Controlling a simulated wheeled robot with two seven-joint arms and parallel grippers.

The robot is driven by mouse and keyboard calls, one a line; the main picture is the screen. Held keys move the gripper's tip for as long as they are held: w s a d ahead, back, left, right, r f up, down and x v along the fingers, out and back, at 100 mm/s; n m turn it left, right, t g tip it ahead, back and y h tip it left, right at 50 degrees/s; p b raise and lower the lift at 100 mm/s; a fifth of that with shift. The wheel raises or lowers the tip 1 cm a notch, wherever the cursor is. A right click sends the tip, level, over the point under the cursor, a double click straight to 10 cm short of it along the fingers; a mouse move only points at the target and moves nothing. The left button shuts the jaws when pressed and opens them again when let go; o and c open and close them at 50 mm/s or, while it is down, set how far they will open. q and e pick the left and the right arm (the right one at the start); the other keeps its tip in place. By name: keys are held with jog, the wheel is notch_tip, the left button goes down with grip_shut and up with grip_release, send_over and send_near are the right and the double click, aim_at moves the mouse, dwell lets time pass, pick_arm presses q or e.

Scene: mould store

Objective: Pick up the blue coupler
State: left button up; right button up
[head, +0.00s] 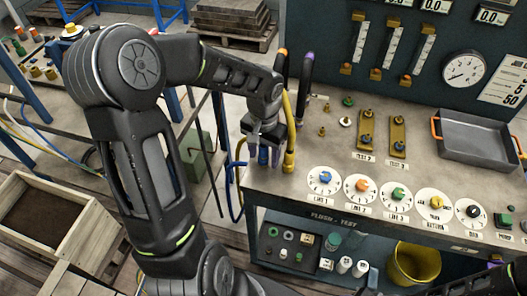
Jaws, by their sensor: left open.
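My left gripper (264,158) points down at the left front corner of the grey bench, with its fingers apart. A small blue part (263,156), which looks like the blue coupler, shows between the fingers. The fingers hide most of it, and I cannot tell whether they touch it. A blue hose (238,182) hangs just left of the gripper. My right gripper is not in view.
A yellow hose with a brass end (289,160) stands close right of the gripper. The bench (315,150) bears several coloured knobs, brass test plates (397,136) and a grey tray (480,137). Dark hoses with orange and purple ends rise behind. A yellow bucket (413,263) stands below.

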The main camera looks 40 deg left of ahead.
pick_arm(q)
jog(key=shift+c, duration=0.3)
grip_shut()
dwell(0.6)
